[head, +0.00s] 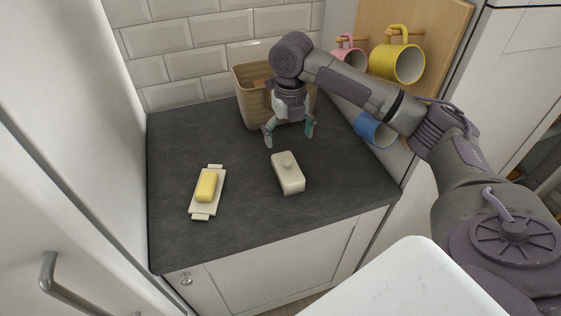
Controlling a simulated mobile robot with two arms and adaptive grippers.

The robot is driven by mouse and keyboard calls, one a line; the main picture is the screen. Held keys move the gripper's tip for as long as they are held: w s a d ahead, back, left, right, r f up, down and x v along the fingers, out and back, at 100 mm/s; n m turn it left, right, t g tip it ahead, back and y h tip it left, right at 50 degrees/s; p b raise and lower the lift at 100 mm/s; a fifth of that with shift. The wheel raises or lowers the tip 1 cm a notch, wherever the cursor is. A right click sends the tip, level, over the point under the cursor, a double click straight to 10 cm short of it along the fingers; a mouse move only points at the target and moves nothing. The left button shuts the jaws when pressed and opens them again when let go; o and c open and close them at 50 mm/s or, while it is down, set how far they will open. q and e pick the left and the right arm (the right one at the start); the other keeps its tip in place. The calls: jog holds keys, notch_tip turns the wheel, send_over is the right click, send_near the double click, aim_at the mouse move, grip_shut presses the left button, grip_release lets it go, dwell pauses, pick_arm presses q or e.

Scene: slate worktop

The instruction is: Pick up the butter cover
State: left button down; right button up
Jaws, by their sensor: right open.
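The butter cover (289,178) is a cream-white box with a small round knob on top. It sits upright on the dark worktop, right of the middle. The butter dish (201,211) is a pale flat plate with end tabs, apart from the cover to its left. A yellow block of butter (206,186) lies on it. My right gripper (289,136) points down with its two fingers spread, open and empty. In the picture it shows just behind and above the cover, not touching it. My left gripper is not in view.
A tan basket (243,92) stands at the back, partly hidden by my right gripper. Yellow (398,62), pink (349,57) and blue (371,129) mugs hang at the right on a wooden board (437,28). The slate worktop (240,238) is clear in front and at the back left.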

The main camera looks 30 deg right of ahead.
aim_at(289, 168)
jog(key=f, duration=0.4)
jog(key=f+p, duration=0.1)
jog(key=f, duration=0.2)
jog(key=shift+s, duration=0.4)
jog(key=shift+f, duration=0.2)
notch_tip(289, 168, down, 4)
jog(key=shift+a+f+p, duration=0.1)
jog(key=shift+p, duration=0.9)
jog(key=shift+f, duration=0.5)
jog(key=c, duration=1.5)
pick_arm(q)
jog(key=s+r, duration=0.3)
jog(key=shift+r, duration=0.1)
pick_arm(e)
jog(key=shift+w+r, duration=0.1)
jog(key=shift+r, duration=0.1)
